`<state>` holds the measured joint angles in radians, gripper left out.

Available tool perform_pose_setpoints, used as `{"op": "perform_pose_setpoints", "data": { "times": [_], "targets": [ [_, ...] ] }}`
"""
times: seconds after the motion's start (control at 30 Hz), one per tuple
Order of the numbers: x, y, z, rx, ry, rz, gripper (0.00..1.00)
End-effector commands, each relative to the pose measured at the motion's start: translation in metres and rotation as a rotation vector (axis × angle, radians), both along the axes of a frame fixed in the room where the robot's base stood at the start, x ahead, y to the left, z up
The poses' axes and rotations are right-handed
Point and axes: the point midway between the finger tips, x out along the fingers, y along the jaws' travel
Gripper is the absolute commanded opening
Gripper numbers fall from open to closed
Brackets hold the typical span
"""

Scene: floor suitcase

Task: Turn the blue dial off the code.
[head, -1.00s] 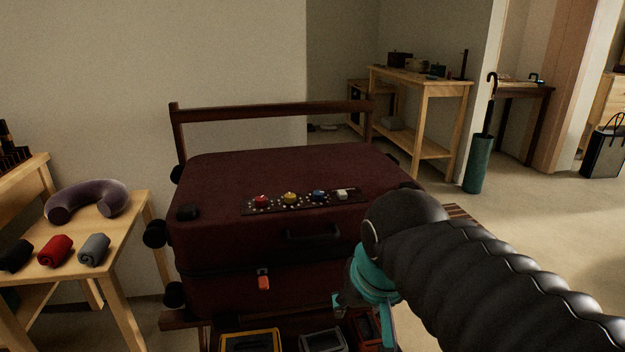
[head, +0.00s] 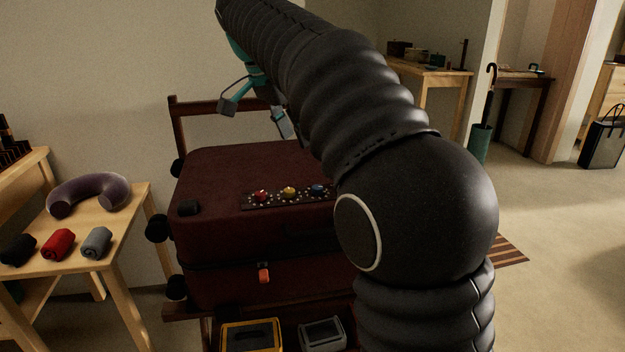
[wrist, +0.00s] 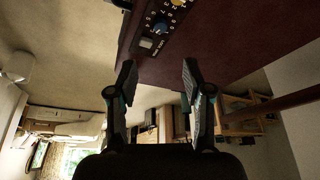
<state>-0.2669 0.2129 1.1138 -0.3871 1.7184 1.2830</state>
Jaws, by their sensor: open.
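The blue dial (head: 317,190) sits on the dark lock plate on top of the maroon suitcase (head: 225,180), right of the yellow dial (head: 289,192) and the red dial (head: 260,196). In the wrist view the blue dial (wrist: 161,28) shows at the top, with numbers around it and a pale square latch piece (wrist: 147,43) beside it. My gripper (head: 258,112) is raised above the back of the suitcase in the head view. Its fingers (wrist: 158,78) are open, empty and apart from the dial. My arm hides the right part of the plate in the head view.
A side table (head: 120,215) at left holds a neck pillow (head: 89,193) and rolled cloths. An orange tag (head: 264,274) hangs on the suitcase front. Bins (head: 250,336) sit below. A wooden rail (head: 178,130) stands behind the suitcase.

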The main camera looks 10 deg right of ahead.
Motion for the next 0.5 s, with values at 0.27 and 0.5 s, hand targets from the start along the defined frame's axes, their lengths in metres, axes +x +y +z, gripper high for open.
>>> {"op": "perform_pose_setpoints", "data": {
  "times": [0.27, 0.5],
  "targets": [
    [0.005, -0.011, -0.029, -0.001, 0.0, -0.011, 0.5],
    [0.014, -0.026, -0.071, -0.002, 0.001, -0.009, 0.5]
  ]
}}
